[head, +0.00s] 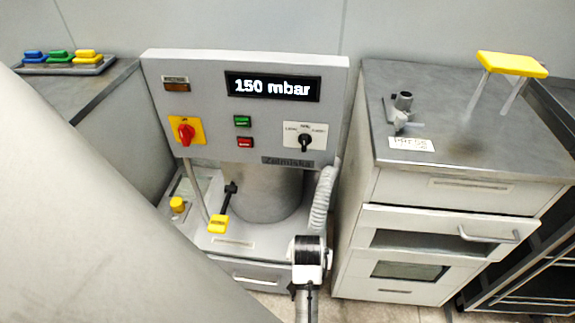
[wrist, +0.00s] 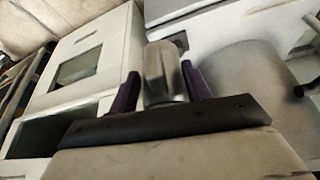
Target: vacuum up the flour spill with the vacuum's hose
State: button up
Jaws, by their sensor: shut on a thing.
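My gripper (wrist: 160,75) shows in the wrist view, its two dark purple fingers closed on the sides of a smooth grey rounded piece (wrist: 163,68). I cannot tell for sure whether this piece is part of the vacuum's hose. In the head view a ribbed grey hose (head: 322,200) hangs down the right side of the machine. It leads towards a white fitting with a black ribbed band (head: 308,250), and a grey tube (head: 306,303) runs below it. I cannot make out my gripper's fingers in the head view. No flour spill can be made out in either view.
A machine with a "150 mbar" display panel (head: 250,110) and a grey drum stands in the middle. A drawer cabinet (head: 450,200) is on its right, with a metal fitting (head: 402,108) and a yellow-topped stand (head: 512,65) on it.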

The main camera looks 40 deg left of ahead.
jog(key=w+d+f+m+h, duration=0.1)
jog(key=w+d+f, duration=0.4)
jog(key=d, duration=0.6)
jog(key=w+d+f+m, duration=0.3)
jog(key=w+d+f, duration=0.1)
jog(key=d, duration=0.8)
jog(key=shift+w+d+f+m+h, duration=0.15)
jog(key=shift+w+f+m+h, duration=0.2)
jog(key=shift+w, duration=0.5)
